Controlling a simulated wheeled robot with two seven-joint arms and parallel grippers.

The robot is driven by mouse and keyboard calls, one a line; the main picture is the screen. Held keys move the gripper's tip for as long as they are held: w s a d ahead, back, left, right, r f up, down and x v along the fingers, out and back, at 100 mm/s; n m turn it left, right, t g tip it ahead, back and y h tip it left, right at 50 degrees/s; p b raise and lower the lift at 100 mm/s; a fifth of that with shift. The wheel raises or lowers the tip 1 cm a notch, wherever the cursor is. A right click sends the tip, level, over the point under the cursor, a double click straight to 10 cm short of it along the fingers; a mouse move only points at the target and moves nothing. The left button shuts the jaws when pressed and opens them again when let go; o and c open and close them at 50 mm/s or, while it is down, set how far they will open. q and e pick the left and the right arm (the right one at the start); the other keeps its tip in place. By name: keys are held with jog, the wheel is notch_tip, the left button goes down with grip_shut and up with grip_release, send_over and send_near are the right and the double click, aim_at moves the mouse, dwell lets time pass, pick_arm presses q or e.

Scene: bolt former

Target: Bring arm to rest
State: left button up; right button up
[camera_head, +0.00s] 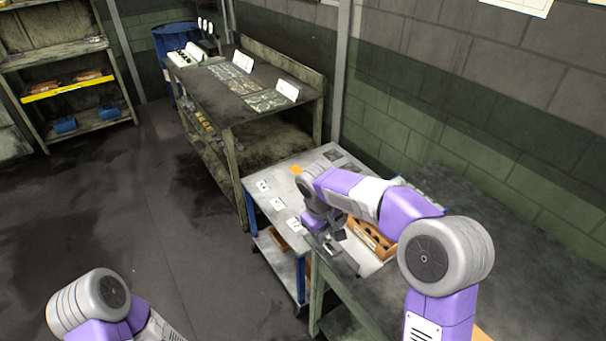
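My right arm comes in from the lower right and reaches over the small cart and the bench beside it. My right gripper (335,243) points down beside a wooden box with dark round holes (371,238). Its fingers are small and dark here, and I cannot tell whether they are open or hold anything. Part of my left arm shows at the bottom left, over the floor. The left gripper is out of view.
The cart (262,172) has white labels along its edge and an orange patch on top. A dark workbench (232,108) with signs stands behind it. Shelving (80,88) is at the left, a blue barrel (172,38) at the back. Floor at the left is clear.

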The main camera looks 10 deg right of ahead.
jog(key=s+a+f+m+g+y, duration=0.1)
jog(key=s+a+f+y, duration=0.2)
jog(key=f, duration=0.6)
jog(key=s+a+f+y, duration=0.1)
jog(key=s+a+f, duration=0.3)
jog(key=f, duration=0.6)
jog(key=s+f+m+y, duration=0.1)
jog(key=s+f+m, duration=0.2)
jog(key=s+f, duration=0.2)
jog(key=s+f+m+y, duration=0.1)
jog(key=s+f+m, duration=0.2)
jog(key=s, duration=0.9)
notch_tip(320, 180, down, 3)
jog(key=shift+f+m+t, duration=0.15)
jog(key=shift+m+t, duration=0.15)
jog(key=shift+t, duration=0.1)
